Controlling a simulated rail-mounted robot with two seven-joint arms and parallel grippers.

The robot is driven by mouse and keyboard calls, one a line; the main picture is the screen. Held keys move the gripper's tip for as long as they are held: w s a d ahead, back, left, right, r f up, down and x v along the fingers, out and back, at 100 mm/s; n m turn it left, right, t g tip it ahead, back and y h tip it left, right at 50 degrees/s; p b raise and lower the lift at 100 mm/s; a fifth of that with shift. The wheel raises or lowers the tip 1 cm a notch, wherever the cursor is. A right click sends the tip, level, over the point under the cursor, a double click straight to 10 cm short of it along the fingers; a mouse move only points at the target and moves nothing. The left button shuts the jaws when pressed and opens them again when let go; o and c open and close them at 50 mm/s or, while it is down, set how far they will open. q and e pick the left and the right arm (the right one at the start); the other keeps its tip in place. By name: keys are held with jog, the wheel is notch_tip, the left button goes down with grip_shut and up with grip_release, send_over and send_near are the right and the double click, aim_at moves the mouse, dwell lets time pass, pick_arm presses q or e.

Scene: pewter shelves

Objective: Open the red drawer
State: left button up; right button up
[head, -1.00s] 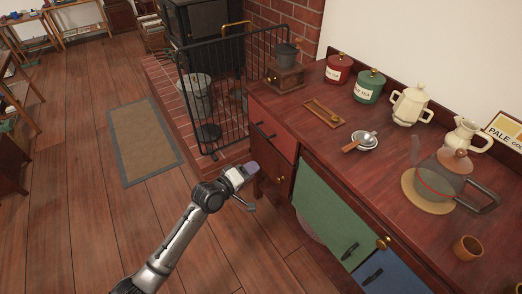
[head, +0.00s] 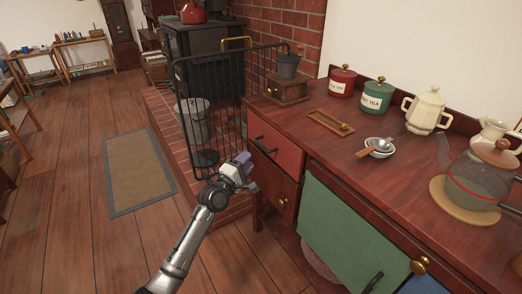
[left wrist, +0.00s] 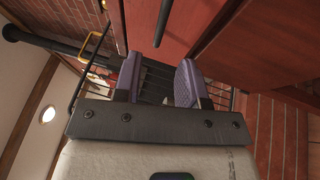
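The red drawer (head: 284,149) is at the left end of the dark wooden counter, and its front looks closed. Its black handle (head: 266,148) shows on the front. My left gripper (head: 245,162) is just left of the drawer front and slightly below the handle. In the left wrist view, its two purple fingers (left wrist: 159,82) are apart with nothing between them. A black bar (left wrist: 164,22), which looks like the handle, shows ahead of the fingers against the red front (left wrist: 140,22). My right gripper is in neither view.
A black metal guard (head: 215,110) stands before the stove, close behind my left gripper. A wooden drawer with a brass knob (head: 282,201) is below the red one. A green panel (head: 345,230) lies to the right.

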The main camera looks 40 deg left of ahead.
aim_at(261, 145)
pick_arm(q)
jog(key=shift+w+a+r+b, duration=0.1)
jog(key=shift+w+r+b, duration=0.15)
jog(key=shift+w+b, duration=0.85)
jog(key=shift+w+a+r+b, duration=0.1)
jog(key=shift+w+r+b, duration=0.15)
jog(key=shift+w, duration=1.6)
jog(key=shift+w+a+r+b, duration=0.1)
jog(key=shift+w+r+b, duration=0.35)
jog(key=shift+w, duration=1.05)
jog(key=shift+f, duration=0.15)
grip_shut()
